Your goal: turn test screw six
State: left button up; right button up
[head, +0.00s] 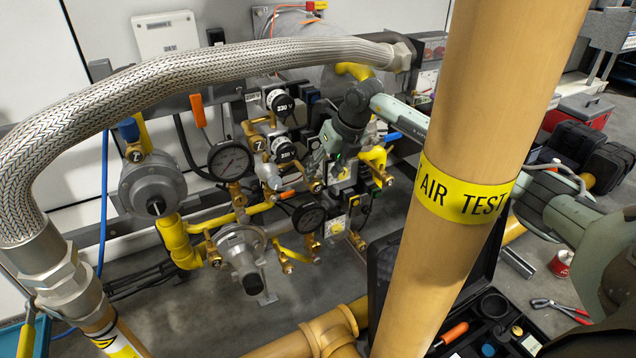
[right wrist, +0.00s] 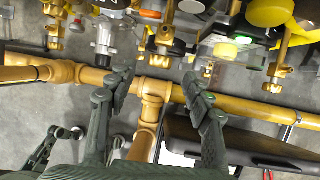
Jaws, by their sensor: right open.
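Several small brass test screws and fittings sit on the burner's gas train. One brass fitting (right wrist: 165,35) is ahead of my right fingers in the right wrist view, and another (right wrist: 278,75) is to the right. I cannot tell which is test screw six, as no number is readable. My right gripper (head: 325,158) is over the valve block in the head view. In the right wrist view my right gripper (right wrist: 160,88) is open, its fingers wide apart with nothing between them. My left gripper cannot be made out in the head view.
A thick yellow-ochre pipe (head: 440,200) labelled AIR TEST stands in front on the right. A braided hose (head: 200,80) arches over the gas train. Two pressure gauges (head: 229,160) and a regulator (head: 152,184) stand close by. An open black case (head: 480,310) lies at lower right.

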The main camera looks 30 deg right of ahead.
aim_at(318, 182)
jog(key=x, duration=0.5)
pick_arm(q)
jog(key=shift+w+d+r+t, duration=0.3)
jog(key=shift+w+d, duration=0.3)
